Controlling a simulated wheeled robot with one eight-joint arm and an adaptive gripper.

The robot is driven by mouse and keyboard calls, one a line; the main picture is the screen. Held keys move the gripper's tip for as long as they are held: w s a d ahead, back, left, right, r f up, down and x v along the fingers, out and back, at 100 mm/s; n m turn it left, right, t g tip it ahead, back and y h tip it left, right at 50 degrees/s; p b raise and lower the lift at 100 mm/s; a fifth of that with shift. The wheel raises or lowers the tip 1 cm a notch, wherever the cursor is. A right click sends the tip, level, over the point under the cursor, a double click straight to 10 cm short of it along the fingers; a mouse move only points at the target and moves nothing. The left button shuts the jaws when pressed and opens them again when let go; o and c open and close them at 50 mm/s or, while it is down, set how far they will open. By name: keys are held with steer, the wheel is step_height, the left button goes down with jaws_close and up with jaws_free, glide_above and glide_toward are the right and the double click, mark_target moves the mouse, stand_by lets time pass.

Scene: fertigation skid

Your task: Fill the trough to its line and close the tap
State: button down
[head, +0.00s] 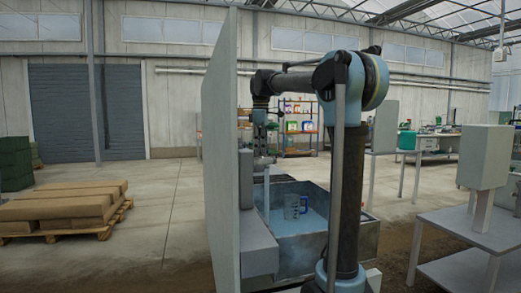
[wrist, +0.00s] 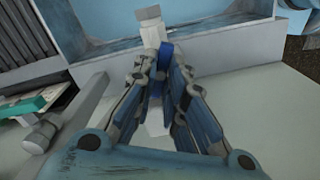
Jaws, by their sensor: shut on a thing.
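The grey metal trough (head: 345,240) stands beside the tall panel and holds bluish water (head: 290,222). A clear upright piece (head: 291,207) and a small blue item (head: 304,203) show inside it. I cannot make out the fill line or whether water is running. In the wrist view, the tap has a pale body (wrist: 149,24) and a blue handle (wrist: 166,50). My gripper (wrist: 161,72) is shut on the blue handle, its fingers on either side of it. In the head view my gripper (head: 263,160) is small beside the panel, above the trough's near-left part.
A tall grey panel (head: 220,150) and a box on it (head: 258,245) stand close left of my arm. A pallet of sacks (head: 65,210) is at the left. Grey stands (head: 485,230) are at the right. The concrete floor between is open.

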steer(key=shift+w+d, duration=0.1)
steer(key=shift+w, duration=0.05)
stand_by(0.3)
steer(key=c, duration=1.6)
jaws_free()
steer(key=shift+c, duration=0.2)
step_height(320, 180, up, 12)
